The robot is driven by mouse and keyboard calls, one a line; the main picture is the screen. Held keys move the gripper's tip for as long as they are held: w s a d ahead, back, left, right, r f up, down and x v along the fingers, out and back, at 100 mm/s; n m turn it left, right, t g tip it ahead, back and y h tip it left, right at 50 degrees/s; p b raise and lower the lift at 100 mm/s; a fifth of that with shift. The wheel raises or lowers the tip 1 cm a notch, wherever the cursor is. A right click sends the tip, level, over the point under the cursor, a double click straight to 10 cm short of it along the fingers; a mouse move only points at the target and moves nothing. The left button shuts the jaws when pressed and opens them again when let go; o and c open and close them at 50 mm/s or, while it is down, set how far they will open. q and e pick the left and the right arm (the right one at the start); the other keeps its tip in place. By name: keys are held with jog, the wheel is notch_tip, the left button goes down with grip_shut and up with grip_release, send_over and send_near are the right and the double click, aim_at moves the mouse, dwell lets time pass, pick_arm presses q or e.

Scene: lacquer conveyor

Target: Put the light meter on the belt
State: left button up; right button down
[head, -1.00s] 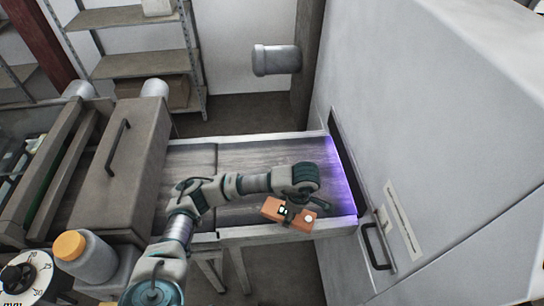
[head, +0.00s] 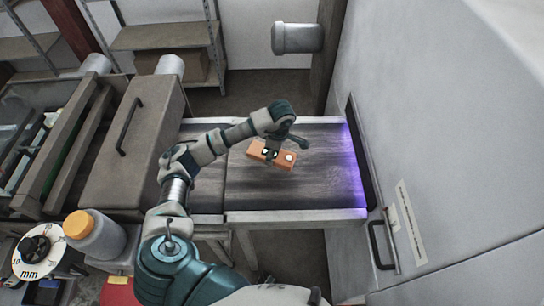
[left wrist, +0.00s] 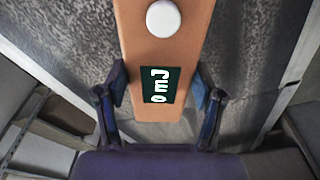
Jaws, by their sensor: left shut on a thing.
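The light meter (head: 283,160) is an orange block with a white round dome and a small dark display. In the head view it is over the middle of the grey belt (head: 310,185). My left gripper (head: 270,155) is shut on the light meter. In the left wrist view the two fingers of the gripper (left wrist: 160,95) press on both long sides of the light meter (left wrist: 170,40), across its display. The belt (left wrist: 70,40) lies behind it; I cannot tell whether the meter touches it. My right gripper is not in view.
The belt runs into a dark, violet-lit slot (head: 358,150) in the large grey cabinet (head: 450,140). A brown hood with a handle (head: 125,145) stands left of the belt. A bottle with an orange cap (head: 92,238) and a round dial (head: 38,250) are at lower left.

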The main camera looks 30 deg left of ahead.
pick_arm(q)
jog(key=f, duration=0.1)
jog(key=a+f, duration=0.2)
jog(key=shift+f, duration=0.35)
jog(key=shift+a+f, duration=0.2)
jog(key=shift+a, duration=0.15)
jog(key=shift+c, duration=0.7)
jog(key=o, duration=1.3)
jog(key=shift+d, duration=0.1)
jog(key=shift+c, duration=0.2)
jog(key=shift+o, duration=0.9)
jog(key=shift+d, duration=0.25)
jog(key=shift+d+r, duration=0.1)
jog(key=shift+d, duration=0.4)
jog(key=shift+r, duration=0.6)
jog(key=r, duration=0.6)
jog(key=shift+w+a+r, duration=0.1)
jog(key=shift+a+r, duration=0.15)
jog(key=shift+r, duration=0.05)
jog(key=r, duration=0.2)
jog(key=d+r, duration=0.1)
jog(key=r, duration=0.1)
jog(key=shift+d, duration=0.15)
jog(key=shift+d+r, duration=0.1)
jog(key=shift+d, duration=0.05)
jog(key=shift+a, duration=0.4)
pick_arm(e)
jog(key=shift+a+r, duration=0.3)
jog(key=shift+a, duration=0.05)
